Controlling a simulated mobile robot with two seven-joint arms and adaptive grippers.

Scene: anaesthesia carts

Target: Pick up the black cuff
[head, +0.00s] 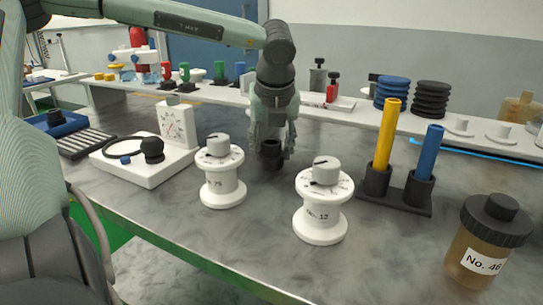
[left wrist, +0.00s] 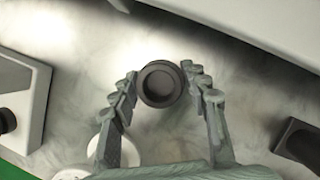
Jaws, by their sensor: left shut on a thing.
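The black cuff (head: 270,152) is a short, dark, round ring between the fingertips of my left gripper (head: 272,140), over the grey table behind the two white dial spools. In the left wrist view the cuff (left wrist: 161,84) shows end-on as a round rim with a dark hollow, with a finger of the left gripper (left wrist: 159,76) on each side. The left gripper is shut on it and points down. I cannot tell whether the cuff touches the table. My right gripper is not in view.
Two white dial spools (head: 222,185) (head: 322,215) stand close in front. A white gauge unit (head: 178,130) is at left. A black holder (head: 396,198) with yellow and blue rods stands at right, near a brown jar (head: 484,240). A raised white shelf (head: 340,112) runs behind.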

